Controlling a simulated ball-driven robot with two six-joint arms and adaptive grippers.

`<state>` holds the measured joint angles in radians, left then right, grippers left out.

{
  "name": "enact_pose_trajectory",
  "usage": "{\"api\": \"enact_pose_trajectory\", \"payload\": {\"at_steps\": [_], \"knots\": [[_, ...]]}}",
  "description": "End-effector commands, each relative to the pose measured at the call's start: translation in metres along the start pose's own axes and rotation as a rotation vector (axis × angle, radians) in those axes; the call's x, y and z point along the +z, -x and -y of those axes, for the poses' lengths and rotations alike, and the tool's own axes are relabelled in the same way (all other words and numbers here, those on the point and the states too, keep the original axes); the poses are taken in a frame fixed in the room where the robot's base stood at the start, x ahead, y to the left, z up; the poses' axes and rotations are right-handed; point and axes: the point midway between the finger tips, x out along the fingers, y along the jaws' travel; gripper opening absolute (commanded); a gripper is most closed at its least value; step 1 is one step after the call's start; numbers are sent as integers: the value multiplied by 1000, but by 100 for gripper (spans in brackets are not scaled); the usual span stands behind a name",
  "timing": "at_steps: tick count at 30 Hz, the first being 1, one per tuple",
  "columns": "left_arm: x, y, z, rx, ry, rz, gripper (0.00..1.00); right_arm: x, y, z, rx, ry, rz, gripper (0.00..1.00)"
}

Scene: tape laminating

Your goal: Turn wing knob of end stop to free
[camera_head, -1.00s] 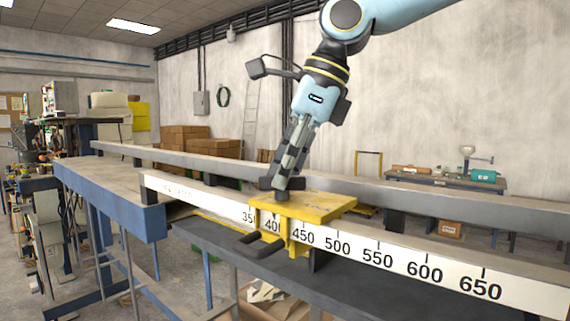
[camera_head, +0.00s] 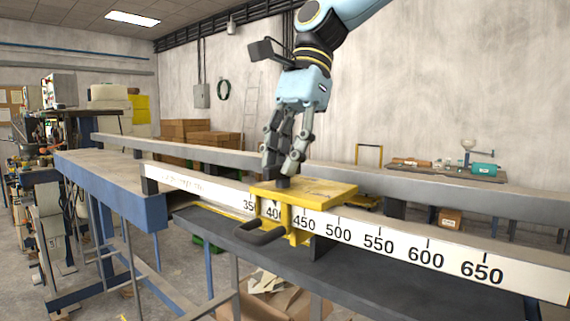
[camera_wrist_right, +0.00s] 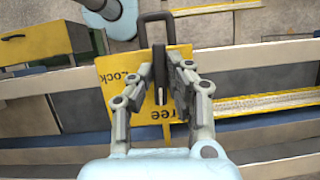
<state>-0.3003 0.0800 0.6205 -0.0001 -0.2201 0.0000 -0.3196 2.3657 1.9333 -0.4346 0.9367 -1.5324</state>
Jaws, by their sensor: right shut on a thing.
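The yellow end stop (camera_head: 325,192) sits across the white ruled rail near the 400 to 450 marks, with a black loop handle (camera_head: 262,235) at its front. Its dark wing knob (camera_head: 282,182) stands on the top plate. My right gripper (camera_head: 283,174) comes down from above and is shut on the knob. In the right wrist view the fingers (camera_wrist_right: 162,88) close on both sides of the dark knob (camera_wrist_right: 159,70). "Lock" shows left of the fingers and part of "Free" below, partly covered by them. My left gripper is not in view.
The ruled rail (camera_head: 385,245) runs to the lower right, with a grey parallel rail (camera_head: 440,197) behind it. A blue-edged bench (camera_head: 110,185) stands at left. Cardboard boxes (camera_head: 190,135) and a small table (camera_head: 450,170) are in the background.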

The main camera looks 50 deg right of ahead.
Motion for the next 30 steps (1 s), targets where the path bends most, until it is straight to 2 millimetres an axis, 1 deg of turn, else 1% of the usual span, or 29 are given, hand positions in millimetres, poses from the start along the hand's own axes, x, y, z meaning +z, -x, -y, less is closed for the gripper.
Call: {"api": "enact_pose_trajectory", "payload": {"at_steps": [2,9,23,24,29,30], "knots": [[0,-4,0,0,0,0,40,-1,-1,1,13,30,-2,0],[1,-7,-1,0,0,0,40,0,0,0,38,89,-2,0],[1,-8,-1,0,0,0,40,0,0,0,42,104,-2,0],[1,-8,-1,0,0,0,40,0,0,0,42,104,-2,16],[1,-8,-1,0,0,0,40,0,0,0,42,103,-2,36],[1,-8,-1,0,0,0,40,0,0,0,42,102,-2,37]]}}
